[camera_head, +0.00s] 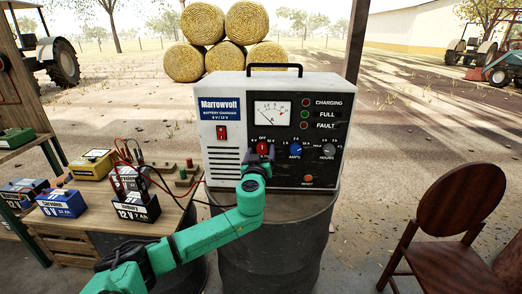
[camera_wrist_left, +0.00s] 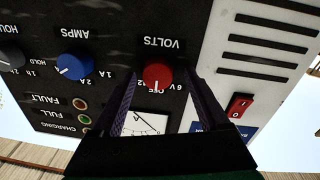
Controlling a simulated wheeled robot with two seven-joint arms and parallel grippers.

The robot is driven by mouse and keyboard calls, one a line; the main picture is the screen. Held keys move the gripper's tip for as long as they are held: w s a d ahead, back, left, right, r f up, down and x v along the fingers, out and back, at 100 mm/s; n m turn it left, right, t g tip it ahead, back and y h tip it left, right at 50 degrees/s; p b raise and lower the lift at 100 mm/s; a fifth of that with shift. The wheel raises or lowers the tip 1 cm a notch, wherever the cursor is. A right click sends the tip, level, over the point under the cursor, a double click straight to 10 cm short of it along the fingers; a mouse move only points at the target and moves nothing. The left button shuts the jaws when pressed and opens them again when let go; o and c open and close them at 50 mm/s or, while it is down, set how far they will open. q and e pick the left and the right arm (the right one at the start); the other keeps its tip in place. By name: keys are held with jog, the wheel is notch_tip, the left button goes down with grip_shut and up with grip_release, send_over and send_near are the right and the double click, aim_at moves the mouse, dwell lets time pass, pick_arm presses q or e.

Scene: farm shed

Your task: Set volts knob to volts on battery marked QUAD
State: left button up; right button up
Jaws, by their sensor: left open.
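The red VOLTS knob (camera_head: 263,147) is on the front of the white and black battery charger (camera_head: 222,163). In the left wrist view, upside down, the red knob (camera_wrist_left: 157,76) has OFF, 6 V and 12 marks around it; its pointer appears toward OFF. My left gripper (camera_head: 260,158) is in front of the knob. In the wrist view its open fingers (camera_wrist_left: 160,88) stand on either side of the knob; I cannot tell if they touch it. A black battery (camera_head: 137,209) on the bench reads 12 V 7 Ah. Battery names are too small to read surely.
The charger stands on a dark barrel (camera_head: 285,245). The wooden bench (camera_head: 172,217) at left also holds a blue battery (camera_head: 62,204) and a yellow battery (camera_head: 92,164), with cables. The blue AMPS knob (camera_head: 296,148) is beside the red knob. A wooden chair (camera_head: 455,225) stands right.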

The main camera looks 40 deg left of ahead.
pick_arm(q)
jog(key=shift+d, duration=0.1)
grip_shut()
jog(key=shift+w+f, duration=0.1)
jog(key=shift+m+b, duration=0.8)
jog(key=shift+m, duration=0.3)
jog(key=m, duration=0.3)
jog(key=shift+p, duration=0.35)
jog(key=shift+d+m+g+p, duration=0.1)
jog(key=shift+m+g+p, duration=0.4)
jog(key=shift+m, duration=1.3)
